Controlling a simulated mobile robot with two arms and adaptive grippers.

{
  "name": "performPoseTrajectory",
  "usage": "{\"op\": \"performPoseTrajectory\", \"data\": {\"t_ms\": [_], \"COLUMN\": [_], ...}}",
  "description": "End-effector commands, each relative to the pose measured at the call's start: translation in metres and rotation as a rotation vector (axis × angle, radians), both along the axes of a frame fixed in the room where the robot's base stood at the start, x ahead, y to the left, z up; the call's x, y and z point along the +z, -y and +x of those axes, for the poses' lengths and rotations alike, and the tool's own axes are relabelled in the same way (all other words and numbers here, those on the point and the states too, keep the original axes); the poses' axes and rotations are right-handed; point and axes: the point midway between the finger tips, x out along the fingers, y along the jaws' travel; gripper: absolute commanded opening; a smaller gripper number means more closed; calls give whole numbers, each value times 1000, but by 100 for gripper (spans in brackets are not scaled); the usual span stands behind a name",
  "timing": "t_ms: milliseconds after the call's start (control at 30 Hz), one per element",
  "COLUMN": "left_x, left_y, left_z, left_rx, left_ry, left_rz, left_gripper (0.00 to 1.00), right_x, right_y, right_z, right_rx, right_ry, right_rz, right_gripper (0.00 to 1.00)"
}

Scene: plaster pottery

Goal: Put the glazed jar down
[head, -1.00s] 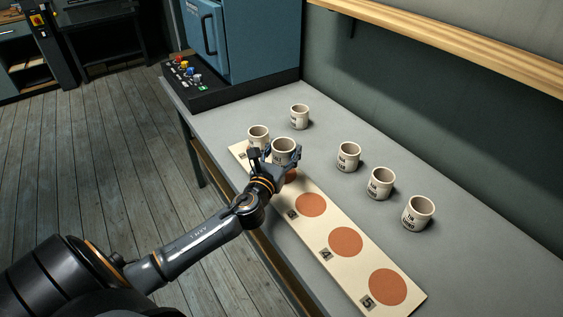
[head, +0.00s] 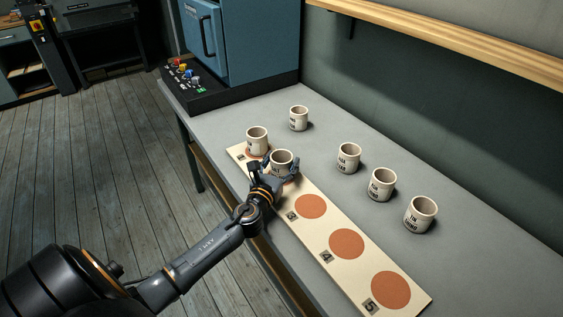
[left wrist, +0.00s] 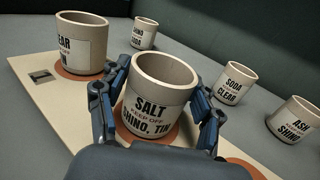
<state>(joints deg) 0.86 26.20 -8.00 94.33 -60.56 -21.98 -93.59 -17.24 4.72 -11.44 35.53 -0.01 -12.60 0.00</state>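The salt jar (head: 281,162), a pale cup-shaped jar labelled "SALT, keep off SHINO, TIN", stands upright over the second terracotta circle of the long cream board (head: 322,223). My left gripper (head: 279,170) has a finger on either side of it, and the fingertips appear to touch its sides. The left wrist view shows the jar (left wrist: 158,100) between the fingers, with the circle's edge (left wrist: 128,138) visible under it. I cannot tell whether its base is touching the board. Another jar (head: 257,140) stands on the first circle. My right gripper is not in view.
Circles three (head: 311,207), four (head: 346,243) and five (head: 390,291) are bare. Loose jars stand behind the board: one at the back (head: 299,118) and three to the right (head: 348,158), (head: 381,184), (head: 420,214). A blue kiln-like cabinet (head: 226,40) stands at the table's far end.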

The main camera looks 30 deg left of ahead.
Motion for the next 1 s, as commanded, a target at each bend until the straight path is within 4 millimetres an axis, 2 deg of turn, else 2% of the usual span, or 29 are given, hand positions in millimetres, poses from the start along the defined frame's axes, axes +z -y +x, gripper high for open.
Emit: {"op": "performPoseTrajectory", "data": {"t_ms": [467,567,800,1000], "left_x": [4,2,1,1], "left_y": [0,4,16,23], "left_z": [-2,-16,-67,-102], "left_rx": [0,-2,-2,0], "left_ry": [-1,-2,-3,-2], "left_rz": [0,1,-1,0], "left_gripper": [82,82,82,82], "right_x": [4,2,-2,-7], "right_y": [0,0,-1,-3], "right_z": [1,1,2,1], "right_rx": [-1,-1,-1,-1], "right_ry": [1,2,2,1], "right_rz": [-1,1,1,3], "right_gripper": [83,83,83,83]}}
